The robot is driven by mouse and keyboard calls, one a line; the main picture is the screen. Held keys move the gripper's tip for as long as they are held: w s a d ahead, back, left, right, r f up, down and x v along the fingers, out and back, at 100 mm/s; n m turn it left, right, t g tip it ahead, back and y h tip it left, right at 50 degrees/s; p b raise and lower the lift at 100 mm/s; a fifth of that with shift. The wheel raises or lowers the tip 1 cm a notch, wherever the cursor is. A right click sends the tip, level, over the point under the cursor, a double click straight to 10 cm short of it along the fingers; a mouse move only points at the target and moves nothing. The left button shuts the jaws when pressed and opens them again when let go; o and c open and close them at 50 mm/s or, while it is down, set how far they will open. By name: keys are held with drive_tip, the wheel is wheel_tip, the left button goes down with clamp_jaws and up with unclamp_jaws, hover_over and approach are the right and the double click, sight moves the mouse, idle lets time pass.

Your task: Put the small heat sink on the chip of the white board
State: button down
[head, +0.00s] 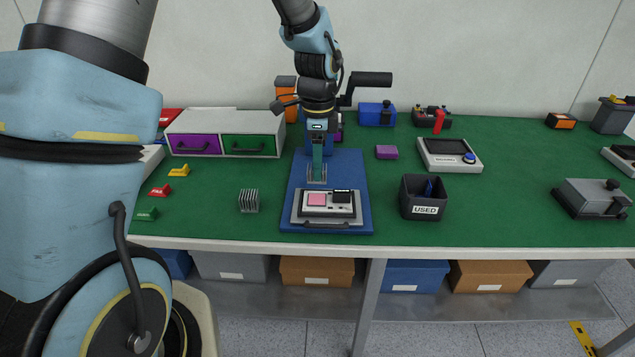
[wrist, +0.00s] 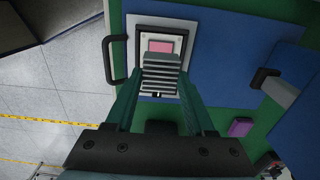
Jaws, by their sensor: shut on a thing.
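My gripper (head: 318,168) is shut on a grey finned heat sink (head: 316,176). In the wrist view the heat sink (wrist: 160,72) sits between the two green fingers. The white board (head: 327,209) lies in a grey tray with a front handle, on a blue mat. A pink square chip (head: 317,199) is on the board's left, beside a black part (head: 342,196). In the head view the held heat sink appears behind the chip, apart from it. In the wrist view the pink chip (wrist: 159,46) shows past the fins, which hide part of the board.
Another finned heat sink (head: 249,201) stands on the green table left of the blue mat (head: 356,180). A black USED bin (head: 423,198) stands right of it. A drawer unit (head: 223,134) is behind left. A purple block (head: 387,152) and another device (head: 449,154) are behind right.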

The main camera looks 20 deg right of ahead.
drive_tip(key=shift+f+p, duration=0.65)
drive_tip(key=shift+f, duration=2.4)
drive_tip(key=shift+f, duration=0.1)
drive_tip(key=shift+c, duration=1.3)
unclamp_jaws()
wheel_tip(320, 180, up, 12)
drive_tip(key=b, duration=0.3)
drive_tip(key=s+a+n, duration=0.2)
drive_tip(key=a+n, duration=0.9)
drive_tip(key=a, duration=0.4)
drive_tip(key=s+a+n+t, duration=0.1)
drive_tip(key=s+a+n, duration=0.1)
drive_tip(key=a+n, duration=0.8)
drive_tip(key=a, duration=0.5)
drive_tip(key=shift+a+f+n+t, duration=0.3)
drive_tip(key=shift+f+n, duration=0.05)
drive_tip(key=shift+n, duration=0.05)
